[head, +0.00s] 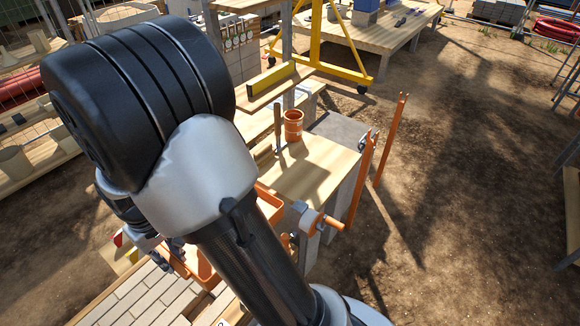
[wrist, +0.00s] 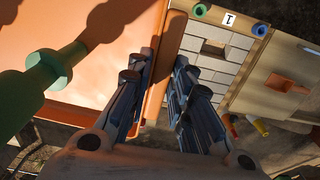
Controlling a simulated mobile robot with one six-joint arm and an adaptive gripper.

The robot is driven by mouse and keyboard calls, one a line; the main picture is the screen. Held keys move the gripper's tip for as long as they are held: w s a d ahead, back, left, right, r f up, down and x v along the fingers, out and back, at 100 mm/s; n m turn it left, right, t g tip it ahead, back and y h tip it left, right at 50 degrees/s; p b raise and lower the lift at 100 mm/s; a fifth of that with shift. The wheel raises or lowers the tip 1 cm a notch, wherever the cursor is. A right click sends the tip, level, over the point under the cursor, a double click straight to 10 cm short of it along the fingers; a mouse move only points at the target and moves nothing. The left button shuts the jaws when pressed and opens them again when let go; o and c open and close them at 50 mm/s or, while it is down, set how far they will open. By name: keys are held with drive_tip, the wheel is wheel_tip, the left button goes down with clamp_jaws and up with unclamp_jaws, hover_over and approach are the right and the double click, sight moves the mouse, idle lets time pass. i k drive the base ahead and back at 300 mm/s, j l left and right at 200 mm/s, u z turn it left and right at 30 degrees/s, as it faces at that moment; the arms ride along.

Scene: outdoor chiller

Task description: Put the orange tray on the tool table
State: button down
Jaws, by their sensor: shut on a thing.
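The orange tray (wrist: 75,100) fills the left of the wrist view. My gripper (wrist: 165,75) is shut on the tray's near-side wall, with one finger on each side of the rim. In the head view the tray (head: 270,204) shows only in parts behind my arm, above or beside a brick-patterned panel; its support cannot be told. A wooden table (head: 385,36) at the back top bears a blue box and small tools; it looks like the tool table.
A wooden bench (head: 310,172) with an orange pot (head: 293,125) stands beside the tray. A yellow frame (head: 315,45) stands before the back table. Orange posts (head: 388,140) rise right of the bench. Bare ground (head: 470,180) at the right is open.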

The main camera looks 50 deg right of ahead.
sight(314, 168)
drive_tip(key=k+l, duration=0.15)
drive_tip(key=l, duration=0.2)
drive_tip(key=k+l, duration=0.1)
drive_tip(key=l, duration=0.3)
drive_tip(key=k+l, duration=0.15)
drive_tip(key=l, duration=0.2)
drive_tip(key=k+l, duration=0.15)
drive_tip(key=l, duration=0.25)
drive_tip(key=k+l, duration=0.15)
drive_tip(key=l, duration=0.2)
drive_tip(key=i+l, duration=0.15)
drive_tip(key=l, duration=0.2)
drive_tip(key=i+l, duration=0.15)
drive_tip(key=l, duration=0.2)
drive_tip(key=i+l, duration=0.2)
drive_tip(key=l, duration=0.15)
drive_tip(key=i+l, duration=0.15)
drive_tip(key=l, duration=0.15)
drive_tip(key=i+l, duration=0.6)
